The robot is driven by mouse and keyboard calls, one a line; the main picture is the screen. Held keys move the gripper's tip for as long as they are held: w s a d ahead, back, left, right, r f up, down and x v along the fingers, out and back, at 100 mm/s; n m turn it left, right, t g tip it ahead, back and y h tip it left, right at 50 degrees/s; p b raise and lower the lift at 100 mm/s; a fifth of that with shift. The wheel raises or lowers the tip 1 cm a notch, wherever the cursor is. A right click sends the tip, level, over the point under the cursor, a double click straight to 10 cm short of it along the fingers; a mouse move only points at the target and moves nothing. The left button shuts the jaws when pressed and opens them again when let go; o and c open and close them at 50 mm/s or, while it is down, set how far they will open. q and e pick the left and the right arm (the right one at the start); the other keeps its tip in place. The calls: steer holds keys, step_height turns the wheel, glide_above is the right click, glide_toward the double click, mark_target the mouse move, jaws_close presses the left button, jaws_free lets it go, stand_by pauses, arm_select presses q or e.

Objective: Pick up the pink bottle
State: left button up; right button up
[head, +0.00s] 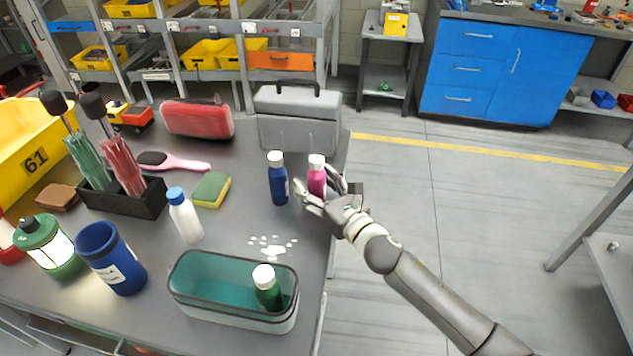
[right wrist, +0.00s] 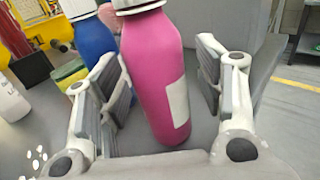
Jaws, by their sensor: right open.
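The pink bottle (head: 316,178) with a white cap stands upright near the right edge of the grey table. My right gripper (head: 322,192) is at it, with its arm coming in from the right. In the right wrist view the pink bottle (right wrist: 153,75) stands between the two open fingers of the right gripper (right wrist: 165,95). A gap shows on the right finger's side; the left finger is close to the bottle, and I cannot tell if it touches. My left gripper is not in view.
A blue bottle (head: 278,180) stands just left of the pink one. A grey case (head: 298,120) stands behind. A teal bin (head: 190,305) holding a green bottle (head: 267,290) is in front. White spots lie between. Open floor (head: 450,220) is right of the table.

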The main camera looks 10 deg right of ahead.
steer(key=c, duration=1.2)
steer(key=shift+r, duration=0.1)
